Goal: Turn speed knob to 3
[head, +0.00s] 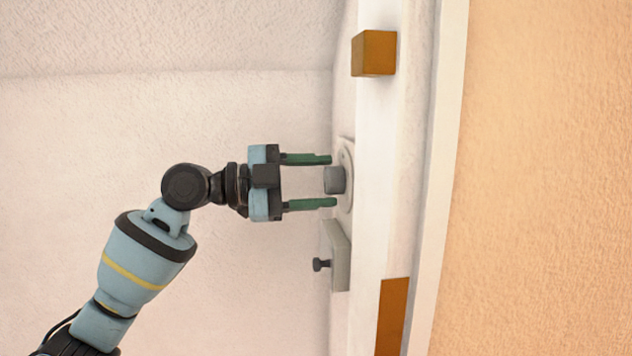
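The speed knob (335,180) is a short dark grey cylinder that sticks out to the left from a round pale plate (347,165) on the wall. My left gripper (328,181) comes from the left, with its two green fingers apart. One finger is above the knob and one below it, with a visible gap on each side. The fingertips reach about as far as the knob's face and sides. The dial's numbers and the knob's pointer cannot be read from here. My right gripper is not in view.
Below the plate is a grey box with a small dark knob or lever (321,264) on it. An orange-brown block (374,53) sticks out above, and another orange-brown piece (392,315) is at the lower right. The space left of the plate is free apart from my arm.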

